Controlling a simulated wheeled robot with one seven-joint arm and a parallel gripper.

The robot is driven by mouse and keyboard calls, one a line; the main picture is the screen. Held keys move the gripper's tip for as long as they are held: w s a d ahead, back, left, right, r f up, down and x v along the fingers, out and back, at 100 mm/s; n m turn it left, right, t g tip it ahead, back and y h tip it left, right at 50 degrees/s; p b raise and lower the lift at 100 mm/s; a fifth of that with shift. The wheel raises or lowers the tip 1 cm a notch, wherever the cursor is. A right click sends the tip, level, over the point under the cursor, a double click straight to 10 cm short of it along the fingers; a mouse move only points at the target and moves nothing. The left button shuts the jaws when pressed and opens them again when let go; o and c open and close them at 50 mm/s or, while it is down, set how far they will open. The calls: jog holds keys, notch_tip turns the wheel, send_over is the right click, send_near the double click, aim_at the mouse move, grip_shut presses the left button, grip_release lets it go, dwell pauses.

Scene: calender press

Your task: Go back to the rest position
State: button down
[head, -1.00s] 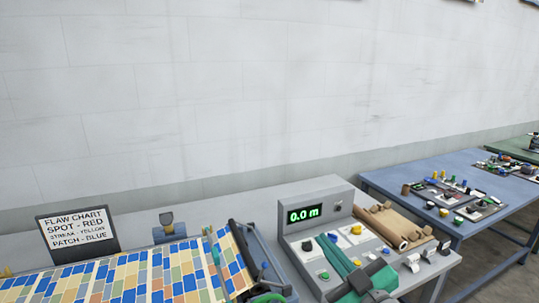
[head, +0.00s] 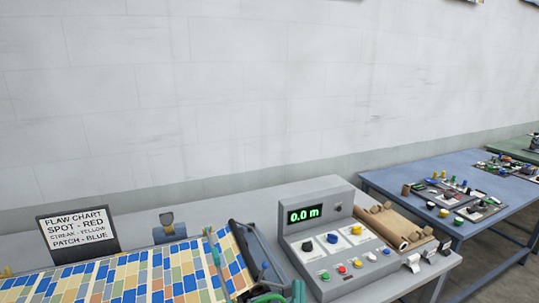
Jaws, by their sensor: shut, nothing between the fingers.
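My gripper is not clearly visible in the head view. Only small green parts show at the bottom edge, near the left side of the console, and I cannot tell if they belong to my arm. The grey control console (head: 330,240) stands clear, with its display reading 0.0 m (head: 304,214). Its dark knobs, yellow-marked plates and row of coloured buttons are uncovered.
A patterned multicoloured web (head: 130,275) lies left of the console, beside a dark-framed roller end (head: 257,255). A flaw chart sign (head: 78,233) stands behind it. Brown rolls (head: 400,228) lie right of the console. A blue table (head: 420,180) with parts stands farther right.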

jog(key=s+a+f+m+g+h, duration=0.1)
jog(key=s+a+f+g, duration=0.15)
jog(key=s+f, duration=0.55)
jog(key=s+a+f+g+h, duration=0.1)
jog(key=s+a+f+g, duration=0.15)
jog(key=s+f, duration=0.55)
jog(key=s+f+n+g+y, duration=0.1)
jog(key=s+f+n, duration=0.2)
jog(key=s, duration=0.6)
jog(key=s+a+f+n+g+y, duration=0.1)
jog(key=s+f+n+y, duration=0.1)
jog(key=s+f, duration=0.4)
jog(key=s+n, duration=0.1)
jog(key=s, duration=0.2)
jog(key=shift+s+a+f+y, duration=0.15)
jog(key=shift+s+a+y, duration=0.05)
jog(key=shift+s+y, duration=0.1)
jog(key=shift+w, duration=0.15)
dwell(0.5)
jog(key=shift+w+d, duration=0.1)
jog(key=shift+d, duration=0.05)
